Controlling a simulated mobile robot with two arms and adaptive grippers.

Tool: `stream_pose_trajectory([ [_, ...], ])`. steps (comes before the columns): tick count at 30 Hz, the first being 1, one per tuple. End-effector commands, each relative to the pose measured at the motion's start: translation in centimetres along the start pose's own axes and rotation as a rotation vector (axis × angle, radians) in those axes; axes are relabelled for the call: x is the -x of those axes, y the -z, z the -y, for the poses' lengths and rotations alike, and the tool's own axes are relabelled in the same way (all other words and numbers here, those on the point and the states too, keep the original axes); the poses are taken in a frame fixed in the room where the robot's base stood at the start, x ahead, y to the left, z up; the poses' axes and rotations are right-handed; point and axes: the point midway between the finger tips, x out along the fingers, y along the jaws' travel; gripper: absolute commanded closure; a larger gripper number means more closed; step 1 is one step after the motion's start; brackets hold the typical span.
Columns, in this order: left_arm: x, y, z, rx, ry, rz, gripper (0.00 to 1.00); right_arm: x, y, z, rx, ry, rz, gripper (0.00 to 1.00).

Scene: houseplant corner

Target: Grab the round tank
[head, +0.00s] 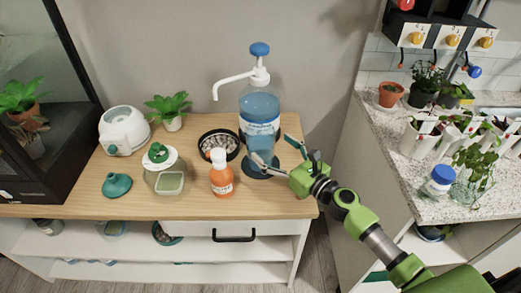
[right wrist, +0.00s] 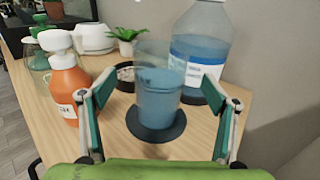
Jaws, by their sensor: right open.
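The round tank looks like the clear cylinder with blue liquid (right wrist: 160,98), upright on a dark round mat (right wrist: 139,127) in the right wrist view. In the head view the tank (head: 262,142) stands in front of the big pump bottle and partly overlaps it. My right gripper (head: 279,153) comes in from the right at the tank. It is open, and the wrist view shows its fingers (right wrist: 157,82) spread to either side of the tank, with gaps. My left gripper is not in view.
The pump bottle (head: 259,103) stands close behind the tank. An orange soap bottle (head: 221,177) stands to its left, and a dark bowl of pebbles (head: 205,146) is behind that. A glass case (head: 45,110) fills the far left. The wooden top's front middle (head: 200,207) is clear.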

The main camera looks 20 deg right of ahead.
Motion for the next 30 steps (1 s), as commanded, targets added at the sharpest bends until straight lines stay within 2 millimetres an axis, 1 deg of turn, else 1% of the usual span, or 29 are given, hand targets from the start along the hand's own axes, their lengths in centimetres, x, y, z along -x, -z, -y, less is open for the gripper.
stream_pose_trajectory([
  [1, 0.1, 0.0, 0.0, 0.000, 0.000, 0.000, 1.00, -0.7, -0.1, 0.0, 0.000, 0.000, 0.001, 0.20],
  [8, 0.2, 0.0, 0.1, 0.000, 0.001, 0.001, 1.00, -2.3, 0.0, 0.0, -0.001, -0.001, 0.001, 0.20],
  [12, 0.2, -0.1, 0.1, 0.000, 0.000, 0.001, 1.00, -4.5, 0.3, 0.2, -0.002, 0.000, 0.002, 0.20],
  [16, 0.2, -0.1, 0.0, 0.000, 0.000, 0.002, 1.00, -6.1, 0.3, 0.2, 0.000, -0.001, 0.001, 0.20],
  [19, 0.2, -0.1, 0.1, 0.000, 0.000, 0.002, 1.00, -6.5, 0.4, 0.2, 0.001, -0.001, -0.001, 0.20],
  [25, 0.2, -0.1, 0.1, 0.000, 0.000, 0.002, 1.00, -6.5, 0.4, 0.1, 0.001, -0.001, -0.001, 0.20],
  [26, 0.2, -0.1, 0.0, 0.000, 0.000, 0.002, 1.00, -6.5, 0.4, 0.1, 0.001, -0.001, -0.001, 0.25],
  [27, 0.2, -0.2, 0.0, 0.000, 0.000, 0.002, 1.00, -6.5, 0.4, 0.1, 0.001, -0.001, -0.001, 0.35],
  [29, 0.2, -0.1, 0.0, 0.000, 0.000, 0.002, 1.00, -6.5, 0.4, 0.1, 0.001, -0.001, -0.001, 0.51],
  [30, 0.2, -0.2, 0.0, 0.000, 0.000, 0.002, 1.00, -6.5, 0.4, 0.1, 0.001, -0.001, -0.001, 0.61],
])
